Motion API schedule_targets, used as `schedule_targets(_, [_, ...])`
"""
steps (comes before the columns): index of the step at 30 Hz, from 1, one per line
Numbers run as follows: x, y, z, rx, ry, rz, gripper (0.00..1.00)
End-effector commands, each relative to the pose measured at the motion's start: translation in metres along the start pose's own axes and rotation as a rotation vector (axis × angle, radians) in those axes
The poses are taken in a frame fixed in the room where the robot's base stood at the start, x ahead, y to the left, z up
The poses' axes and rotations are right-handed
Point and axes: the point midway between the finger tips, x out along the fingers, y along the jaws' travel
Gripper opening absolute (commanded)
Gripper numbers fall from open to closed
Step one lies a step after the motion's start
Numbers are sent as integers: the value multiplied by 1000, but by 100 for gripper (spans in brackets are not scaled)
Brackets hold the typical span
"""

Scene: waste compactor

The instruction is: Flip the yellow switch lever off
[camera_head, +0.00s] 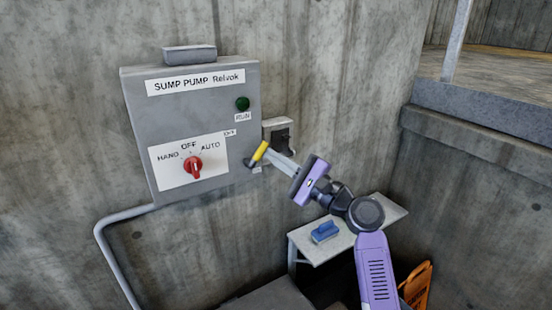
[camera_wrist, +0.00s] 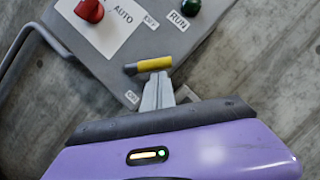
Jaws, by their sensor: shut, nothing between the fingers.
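The yellow switch lever (camera_head: 260,151) is on the right side of the grey control box, with a dark end pointing down and left. It also shows in the wrist view (camera_wrist: 155,65), lying across just beyond the fingers. My gripper (camera_head: 273,157) is shut and empty, with its fingertips right at the lever. In the wrist view my gripper's fingertips (camera_wrist: 159,80) are just below the yellow part; whether they touch it I cannot tell.
The box has a red selector knob (camera_head: 193,167) and a green RUN lamp (camera_head: 242,104). A small wall box (camera_head: 279,133) is behind my gripper. A shelf (camera_head: 318,248) below holds a blue object (camera_head: 325,232). A conduit (camera_head: 105,248) runs down at left.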

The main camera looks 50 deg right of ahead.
Motion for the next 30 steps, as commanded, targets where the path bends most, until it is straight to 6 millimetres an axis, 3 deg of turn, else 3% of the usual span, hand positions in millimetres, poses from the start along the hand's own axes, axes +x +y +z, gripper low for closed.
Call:
schedule_targets(15, [12, -14, 26, -410, -4, 193, 0])
schedule_targets(30, [16, -11, 35, -588, -4, 278, 0])
